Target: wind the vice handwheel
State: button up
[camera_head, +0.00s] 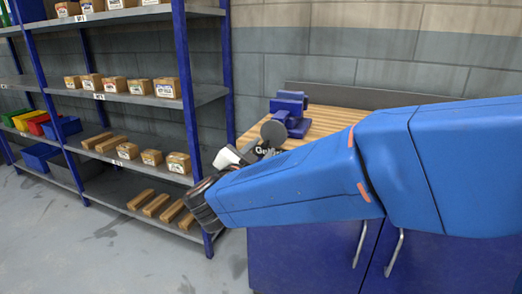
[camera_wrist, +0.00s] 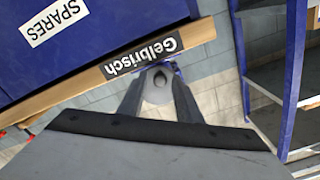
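The blue vice (camera_head: 290,108) stands on the wooden bench top, with its grey round handwheel (camera_head: 273,132) on the near side. My gripper (camera_head: 262,150) is just below and left of the handwheel in the head view. In the wrist view my gripper (camera_wrist: 160,78) has its two dark fingers apart. A light grey rounded piece with a dark spot, probably the handwheel (camera_wrist: 154,95), shows in the gap between them. I see no clear contact with either finger. A small bit of blue shows behind the fingertips. My forearm hides part of the bench.
A SPARES label (camera_wrist: 54,22) is on the blue front. A shelf rack (camera_head: 205,95) with boxes stands at the left. Grey floor is clear at front left.

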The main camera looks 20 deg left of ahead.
jog(key=m, duration=0.6)
jog(key=m, duration=1.2)
jog(key=shift+m, duration=3.3)
jog(key=shift+c, duration=0.3)
grip_shut()
jog(key=shift+d+f+n, duration=0.1)
jog(key=shift+d+n, duration=0.15)
jog(key=shift+n, duration=0.65)
jog(key=shift+d+f+n, duration=0.1)
jog(key=shift+d+n, duration=0.1)
jog(key=shift+n, duration=0.7)
